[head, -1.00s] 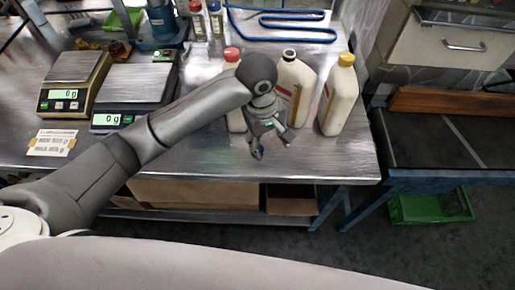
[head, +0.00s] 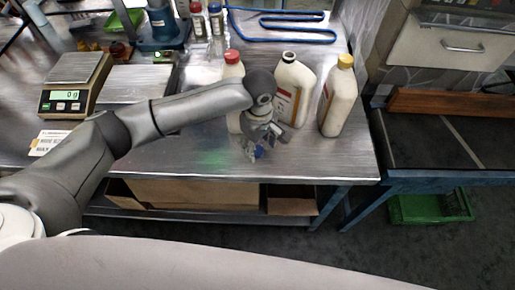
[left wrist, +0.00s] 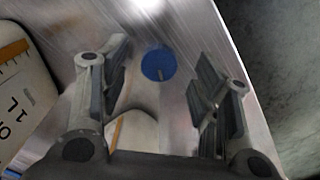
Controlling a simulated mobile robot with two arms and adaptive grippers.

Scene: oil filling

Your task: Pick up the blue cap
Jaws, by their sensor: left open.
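The blue cap (head: 259,153) lies on the metal table near its front edge, partly hidden by my left gripper in the head view. In the left wrist view the blue cap (left wrist: 159,64) shows as a flat blue disc between the two fingers and beyond them. My left gripper (head: 254,148) points down over the cap, and its fingers (left wrist: 164,88) are spread wide with nothing held. Whether a finger touches the cap I cannot tell. My right gripper is in neither view.
Behind the gripper stand a red-capped bottle (head: 233,70), a bottle with a dark top (head: 293,85) and a yellow-capped bottle (head: 338,103). A scale (head: 69,95) stands at the left. The table edge is close in front.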

